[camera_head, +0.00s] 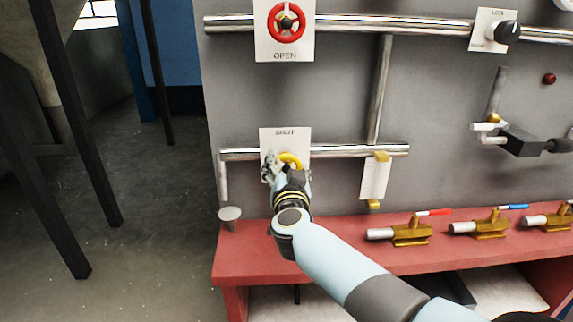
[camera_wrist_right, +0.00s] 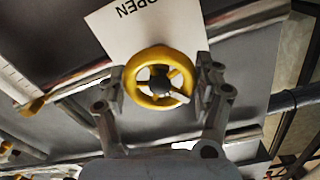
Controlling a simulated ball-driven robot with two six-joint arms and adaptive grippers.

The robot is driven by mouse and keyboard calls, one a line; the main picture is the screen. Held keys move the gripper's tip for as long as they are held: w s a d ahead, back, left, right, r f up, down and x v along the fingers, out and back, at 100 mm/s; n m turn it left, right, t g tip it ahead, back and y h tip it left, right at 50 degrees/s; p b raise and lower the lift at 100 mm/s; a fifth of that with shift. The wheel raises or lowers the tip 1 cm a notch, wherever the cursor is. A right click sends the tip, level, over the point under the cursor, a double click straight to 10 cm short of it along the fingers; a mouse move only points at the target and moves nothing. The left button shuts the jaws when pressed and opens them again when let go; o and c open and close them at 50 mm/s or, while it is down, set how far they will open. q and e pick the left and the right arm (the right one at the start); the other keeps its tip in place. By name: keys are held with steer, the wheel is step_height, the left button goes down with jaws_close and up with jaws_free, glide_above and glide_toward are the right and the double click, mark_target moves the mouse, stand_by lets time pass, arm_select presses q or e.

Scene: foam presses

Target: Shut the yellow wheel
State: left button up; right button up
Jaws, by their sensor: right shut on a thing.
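The yellow wheel (camera_head: 291,159) stands in front of a white plate (camera_head: 299,133) on the lower pipe. In the head view the plate reads SHUT above the wheel, and my right gripper (camera_head: 287,172) hides part of the wheel. In the right wrist view the whole yellow ring (camera_wrist_right: 153,101) with its dark hub shows between the two fingers of my right gripper (camera_wrist_right: 163,82), one on each side of its rim. That gripper is shut on the wheel. The word OPEN shows upside down on the plate there. My left gripper is out of view.
A red wheel (camera_head: 272,24) on an OPEN plate sits above on the upper pipe (camera_head: 390,24). A white tag (camera_head: 374,178) hangs to the right. Brass valves (camera_head: 411,232) line the red bench (camera_head: 250,255), with a round pale disc (camera_head: 230,213) at left.

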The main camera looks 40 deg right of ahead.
steer(key=m, duration=0.3)
steer(key=shift+m+p, duration=0.3)
steer(key=shift+m, duration=1.8)
steer(key=o, duration=1.2)
steer(key=shift+c, duration=0.2)
steer(key=shift+s+a+f, duration=0.1)
steer(key=shift+s, duration=0.2)
steer(key=v, duration=1.1)
steer(key=shift+a, duration=0.2)
steer(key=shift+s, duration=0.15)
